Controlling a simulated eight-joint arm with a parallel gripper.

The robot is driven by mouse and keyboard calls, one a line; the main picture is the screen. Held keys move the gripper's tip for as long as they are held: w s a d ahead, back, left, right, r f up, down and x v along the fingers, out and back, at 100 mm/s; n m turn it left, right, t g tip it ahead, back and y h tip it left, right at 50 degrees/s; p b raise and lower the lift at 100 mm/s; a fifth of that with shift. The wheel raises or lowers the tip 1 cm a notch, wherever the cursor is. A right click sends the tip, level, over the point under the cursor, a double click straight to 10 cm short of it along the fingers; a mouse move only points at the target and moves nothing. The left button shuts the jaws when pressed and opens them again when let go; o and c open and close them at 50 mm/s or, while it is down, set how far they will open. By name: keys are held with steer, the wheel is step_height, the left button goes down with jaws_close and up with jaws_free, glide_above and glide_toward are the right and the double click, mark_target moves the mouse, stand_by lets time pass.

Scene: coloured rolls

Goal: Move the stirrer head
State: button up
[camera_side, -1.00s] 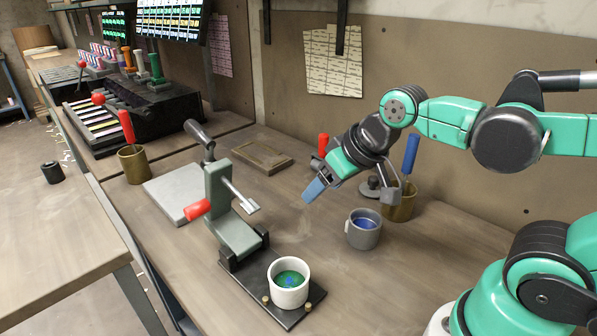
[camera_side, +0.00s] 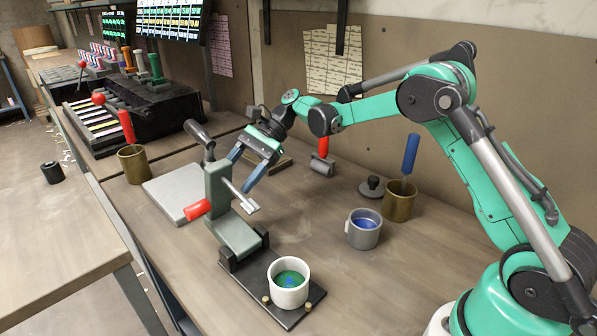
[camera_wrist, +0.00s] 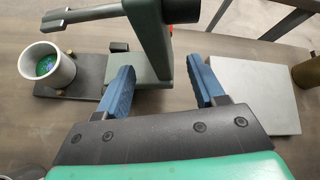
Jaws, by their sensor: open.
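The stirrer (camera_side: 232,205) is a grey-green upright with a red side handle (camera_side: 196,210), a dark upper lever (camera_side: 199,138) and a silver arm (camera_side: 238,196). It stands on a black base plate (camera_side: 306,298) beside a white cup (camera_side: 289,295) holding green and blue contents. My gripper (camera_side: 246,166) is open and empty, just behind the stirrer's upper part, with blue fingers. In the wrist view, the stirrer's green body (camera_wrist: 150,40) stands ahead, between the finger lines (camera_wrist: 159,70). I cannot tell whether a finger touches it. The white cup (camera_wrist: 47,65) is at left there.
A grey slab (camera_side: 168,196) lies left of the stirrer, with a brass cup (camera_side: 132,165) behind it. A grey mug (camera_side: 363,230) and a brass cup (camera_side: 399,203) with a blue-handled tool stand at right. A red-handled roller (camera_side: 322,160) lies farther back.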

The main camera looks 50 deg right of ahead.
mark_target(207, 203)
steer(key=shift+w+a+f+m+y, duration=0.1)
steer(key=shift+a+f+m+y, duration=0.35)
steer(key=shift+a, duration=0.45)
steer(key=shift+a+f+m+y, duration=0.4)
steer(key=shift+a+m, duration=0.15)
steer(key=shift+a, duration=0.35)
steer(key=shift+w+a+f+m+y, duration=0.1)
steer(key=shift+a+f+m+y, duration=0.35)
steer(key=shift+a, duration=0.45)
jaws_close()
steer(key=shift+r, duration=0.1)
